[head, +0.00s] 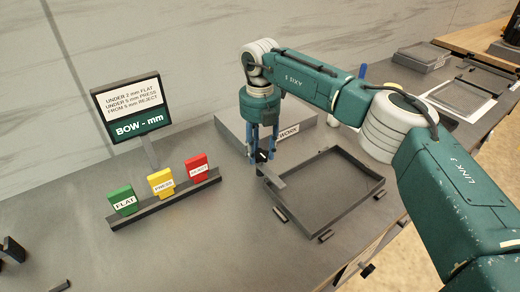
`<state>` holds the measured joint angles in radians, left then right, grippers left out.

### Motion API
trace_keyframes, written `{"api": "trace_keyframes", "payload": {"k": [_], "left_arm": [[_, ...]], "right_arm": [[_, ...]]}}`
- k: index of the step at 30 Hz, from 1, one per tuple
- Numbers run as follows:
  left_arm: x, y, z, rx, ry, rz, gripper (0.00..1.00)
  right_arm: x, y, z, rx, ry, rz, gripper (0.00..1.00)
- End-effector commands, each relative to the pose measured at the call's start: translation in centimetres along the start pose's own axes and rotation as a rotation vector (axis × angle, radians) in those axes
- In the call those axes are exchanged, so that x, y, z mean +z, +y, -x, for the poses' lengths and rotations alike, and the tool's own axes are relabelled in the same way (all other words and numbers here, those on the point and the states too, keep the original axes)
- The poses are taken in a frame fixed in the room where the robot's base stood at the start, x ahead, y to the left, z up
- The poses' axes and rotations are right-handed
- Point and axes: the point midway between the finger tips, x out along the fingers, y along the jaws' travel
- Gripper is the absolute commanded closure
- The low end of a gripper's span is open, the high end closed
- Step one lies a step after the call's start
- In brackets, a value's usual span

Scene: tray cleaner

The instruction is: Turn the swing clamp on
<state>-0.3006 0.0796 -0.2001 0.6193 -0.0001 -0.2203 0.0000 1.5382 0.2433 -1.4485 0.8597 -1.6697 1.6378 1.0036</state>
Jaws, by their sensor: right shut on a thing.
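My right gripper (262,148) reaches down from the teal arm, its blue fingers closed around the dark upper part of the swing clamp (272,178). The clamp's flat grey bar slants from below the fingers to the right and down, its end at the left rim of the dark rectangular tray (345,158). I cannot tell whether the bar touches the tray. The fingers partly hide the clamp's top. My left gripper does not show.
A grey block labelled WORK (235,122) stands behind the gripper. To the left are a rail with green (121,194), yellow (160,178) and red (195,163) tags and a BOW - mm sign (130,103). The bench front left of the tray is mostly clear.

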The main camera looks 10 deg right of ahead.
Motion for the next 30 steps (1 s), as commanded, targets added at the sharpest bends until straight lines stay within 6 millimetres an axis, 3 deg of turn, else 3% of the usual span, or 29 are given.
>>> {"api": "trace_keyframes", "payload": {"k": [11, 12, 14, 24, 30], "left_arm": [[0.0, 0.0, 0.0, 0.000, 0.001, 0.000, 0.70], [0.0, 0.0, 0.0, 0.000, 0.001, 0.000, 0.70], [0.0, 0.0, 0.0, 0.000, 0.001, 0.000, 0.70], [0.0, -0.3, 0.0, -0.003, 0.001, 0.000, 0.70], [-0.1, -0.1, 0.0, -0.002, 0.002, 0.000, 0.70]], "right_arm": [[0.2, 0.0, 0.3, 0.003, -0.006, -0.010, 1.00], [0.2, 0.0, 0.3, 0.003, -0.006, -0.009, 0.54], [0.2, 0.0, 0.3, 0.003, -0.005, -0.009, 0.43], [0.1, 0.0, 0.3, 0.002, -0.002, -0.005, 0.43], [0.1, 0.0, 3.1, 0.003, -0.005, -0.005, 0.43]]}}
